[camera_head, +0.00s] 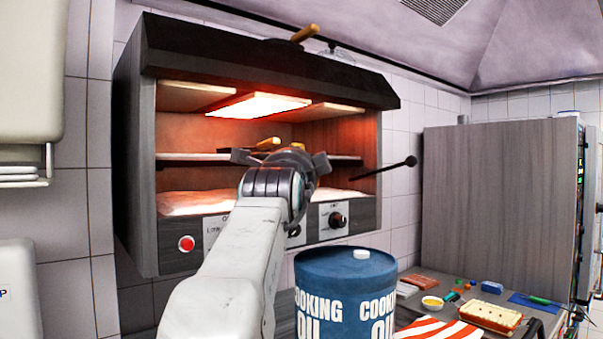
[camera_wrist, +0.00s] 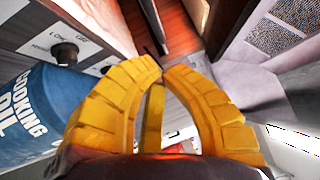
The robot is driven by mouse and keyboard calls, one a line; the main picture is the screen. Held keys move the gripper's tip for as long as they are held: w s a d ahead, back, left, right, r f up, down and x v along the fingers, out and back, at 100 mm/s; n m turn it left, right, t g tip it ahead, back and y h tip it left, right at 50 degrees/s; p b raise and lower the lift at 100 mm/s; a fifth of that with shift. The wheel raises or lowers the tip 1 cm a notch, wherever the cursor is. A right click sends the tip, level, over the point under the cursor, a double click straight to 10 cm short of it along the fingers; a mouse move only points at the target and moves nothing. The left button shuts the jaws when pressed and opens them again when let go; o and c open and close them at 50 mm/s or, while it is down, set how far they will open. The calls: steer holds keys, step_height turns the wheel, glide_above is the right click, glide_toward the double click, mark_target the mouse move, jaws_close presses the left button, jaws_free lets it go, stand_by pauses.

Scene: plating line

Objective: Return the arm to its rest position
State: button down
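My arm reaches up from the bottom of the head view to the front of a lit grill oven (camera_head: 155,190). Its wrist is level with the oven's shelf, and the fingers are hidden behind it there. In the wrist view my gripper (camera_wrist: 162,68) shows curved yellow fingers with their tips drawn together. A narrow yellow bar lies between them, and I see no held object. A pan with a wooden handle (camera_head: 268,144) lies on the oven shelf, partly hidden by my wrist.
A blue cooking oil drum (camera_head: 335,275) stands close right of my arm; it also shows in the wrist view (camera_wrist: 35,110). A dark ball-ended lever (camera_head: 410,162) juts from the oven's right. A counter with small items, a striped cloth (camera_head: 440,328) and a grey cabinet (camera_head: 500,200) are at right.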

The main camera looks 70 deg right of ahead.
steer(key=shift+b+v, duration=0.4)
steer(key=shift+v, duration=1.25)
